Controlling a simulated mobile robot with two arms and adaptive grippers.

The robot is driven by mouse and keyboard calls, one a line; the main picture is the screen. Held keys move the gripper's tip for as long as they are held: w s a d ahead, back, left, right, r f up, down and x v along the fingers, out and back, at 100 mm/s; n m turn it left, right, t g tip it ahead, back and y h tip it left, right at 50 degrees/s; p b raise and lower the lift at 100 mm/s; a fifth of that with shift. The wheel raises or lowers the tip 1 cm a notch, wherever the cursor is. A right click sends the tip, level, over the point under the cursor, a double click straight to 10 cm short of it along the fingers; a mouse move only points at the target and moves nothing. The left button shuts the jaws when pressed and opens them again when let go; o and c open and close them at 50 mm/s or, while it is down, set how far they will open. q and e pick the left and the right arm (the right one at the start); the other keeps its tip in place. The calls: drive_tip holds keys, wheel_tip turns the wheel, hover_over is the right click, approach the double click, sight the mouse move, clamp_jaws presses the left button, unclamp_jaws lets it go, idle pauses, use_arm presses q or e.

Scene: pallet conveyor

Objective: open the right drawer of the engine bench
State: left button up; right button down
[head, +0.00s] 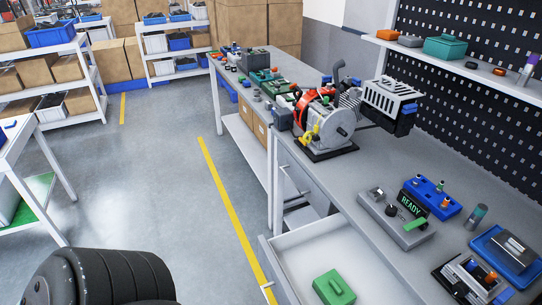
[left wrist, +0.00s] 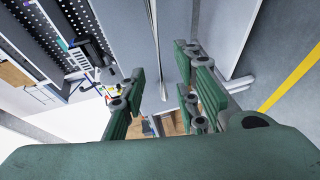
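The engine bench (head: 253,69) runs along the right of the head view with an engine (head: 325,115) on top. Its right drawer (head: 300,247) stands pulled out at the bottom, its pale inside visible with a green block (head: 333,288) lying in it. A light handle (head: 268,285) shows on the drawer front. The near part of the drawer is cut off by the frame. My left gripper (left wrist: 160,92) has its green fingers spread wide, with nothing seen between them; grey panels show beyond. The head view does not show it. My right gripper is in neither view.
A control box with a READY display (head: 412,205), a blue tray (head: 505,255) and small parts stand on the bench top. A pegboard (head: 470,60) rises behind. Shelves (head: 75,75) with boxes stand far left. Grey floor with a yellow line (head: 232,205) is clear beside the bench.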

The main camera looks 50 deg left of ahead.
use_arm(q)
drive_tip(key=s+r, duration=0.1)
drive_tip(key=s, duration=0.5)
drive_tip(key=shift+d, duration=0.2)
drive_tip(key=shift+r, duration=0.1)
